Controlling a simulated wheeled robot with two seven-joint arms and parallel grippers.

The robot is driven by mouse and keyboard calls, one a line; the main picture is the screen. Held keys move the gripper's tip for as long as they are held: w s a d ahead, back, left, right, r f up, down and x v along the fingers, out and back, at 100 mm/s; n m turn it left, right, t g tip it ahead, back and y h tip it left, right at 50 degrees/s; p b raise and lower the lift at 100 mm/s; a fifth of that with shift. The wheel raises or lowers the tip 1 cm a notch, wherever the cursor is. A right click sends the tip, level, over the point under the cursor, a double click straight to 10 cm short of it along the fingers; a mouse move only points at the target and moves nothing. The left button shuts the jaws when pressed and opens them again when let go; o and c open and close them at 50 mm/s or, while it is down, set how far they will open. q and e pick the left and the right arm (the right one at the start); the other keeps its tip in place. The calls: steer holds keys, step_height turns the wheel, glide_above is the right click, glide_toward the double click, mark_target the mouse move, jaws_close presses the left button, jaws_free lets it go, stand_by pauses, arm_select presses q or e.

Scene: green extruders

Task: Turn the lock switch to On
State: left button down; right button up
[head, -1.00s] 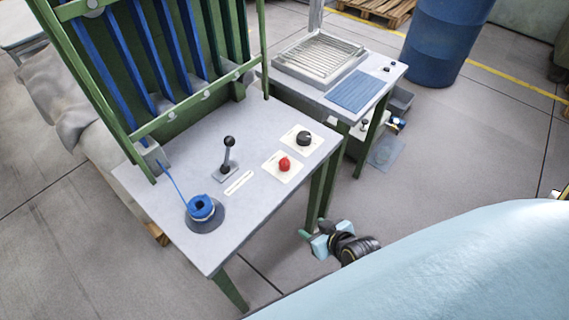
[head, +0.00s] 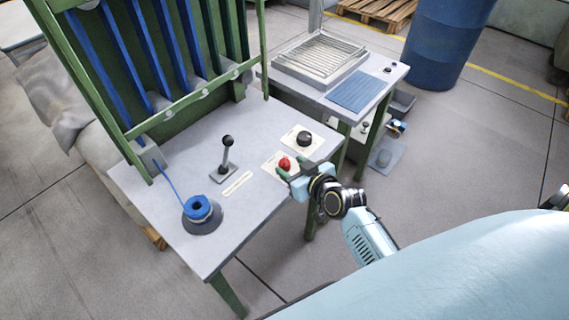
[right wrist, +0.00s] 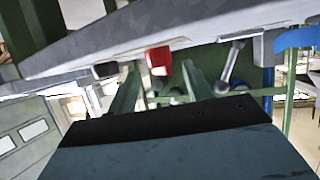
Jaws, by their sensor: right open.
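A black rotary knob (head: 304,138) on a pale square plate sits near the right back corner of the grey table (head: 185,245). A red knob (head: 285,163) on a similar plate sits just in front of it. I cannot read the labels to tell which is the lock switch. My right gripper (head: 291,171) is open and empty at the table's right edge, close to the red knob. In the right wrist view the red knob (right wrist: 158,60) appears beyond and between the green fingers (right wrist: 160,85), with the black knob (right wrist: 105,70) to its left. My left gripper is out of view.
A black-balled lever (head: 226,150) stands left of the knobs, and a blue spool (head: 199,208) sits at the front left. A green frame with blue bars (head: 160,60) rises behind. A second table (head: 385,75) stands at the back right.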

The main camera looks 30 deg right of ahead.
mark_target(286, 163)
steer(key=x, duration=0.3)
steer(key=shift+s, duration=0.1)
steer(key=shift+w+f+b, duration=0.2)
steer(key=shift+w+b, duration=0.1)
steer(key=shift+w, duration=0.05)
steer(key=shift+w+a+f, duration=0.1)
steer(key=shift+w, duration=0.15)
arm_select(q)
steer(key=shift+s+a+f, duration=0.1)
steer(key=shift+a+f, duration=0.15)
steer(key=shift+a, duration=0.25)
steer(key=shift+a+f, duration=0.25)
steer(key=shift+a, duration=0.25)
arm_select(e)
steer(key=shift+c, duration=0.3)
